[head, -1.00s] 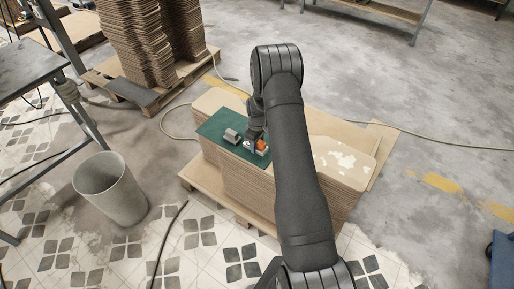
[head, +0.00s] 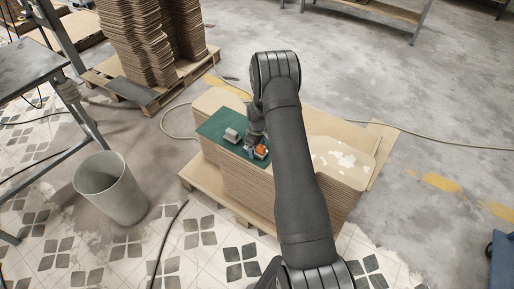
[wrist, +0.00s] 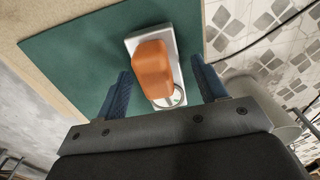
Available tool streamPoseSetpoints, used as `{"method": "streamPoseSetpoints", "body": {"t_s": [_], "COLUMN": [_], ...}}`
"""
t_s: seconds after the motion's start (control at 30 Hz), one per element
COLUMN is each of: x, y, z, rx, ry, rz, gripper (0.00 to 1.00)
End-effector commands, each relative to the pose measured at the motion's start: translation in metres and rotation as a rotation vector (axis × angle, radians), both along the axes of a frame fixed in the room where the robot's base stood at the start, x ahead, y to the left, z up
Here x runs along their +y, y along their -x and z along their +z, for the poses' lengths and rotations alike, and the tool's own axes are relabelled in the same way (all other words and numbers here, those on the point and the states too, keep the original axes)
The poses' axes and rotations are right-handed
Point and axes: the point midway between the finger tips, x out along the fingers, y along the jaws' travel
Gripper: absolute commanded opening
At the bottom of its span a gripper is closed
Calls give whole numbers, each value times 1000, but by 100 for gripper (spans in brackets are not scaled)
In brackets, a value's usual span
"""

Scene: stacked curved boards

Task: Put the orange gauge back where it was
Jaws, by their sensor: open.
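The orange gauge (wrist: 153,70) stands on a small light-grey plate (wrist: 133,44) with a round mark at its near end, on the green mat (wrist: 75,48). In the head view my gripper (head: 254,148) is low over the mat, beside the gauge.
A grey block (head: 232,135) lies on the mat, left of my gripper. The mat lies on stacked curved boards (head: 245,187) on a pallet (head: 203,190). A bin (head: 112,190) stands on the floor at left. Taller board stacks (head: 137,45) stand behind.

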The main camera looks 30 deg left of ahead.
Motion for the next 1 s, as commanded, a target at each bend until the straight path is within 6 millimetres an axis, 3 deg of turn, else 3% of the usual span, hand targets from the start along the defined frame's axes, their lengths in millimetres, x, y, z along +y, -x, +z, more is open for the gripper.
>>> {"method": "streamPoseSetpoints", "body": {"t_s": [0.17, 0.6, 0.8, 1.0], "x": [1, 0, 0, 0], "y": [-1, 0, 0, 0], "z": [22, 106, 120, 122], "rx": [-3, -1, 0, 0], "ry": [-2, -1, 0, 0], "rz": [0, 0, 0, 0], "gripper": [65, 65, 65, 65]}}
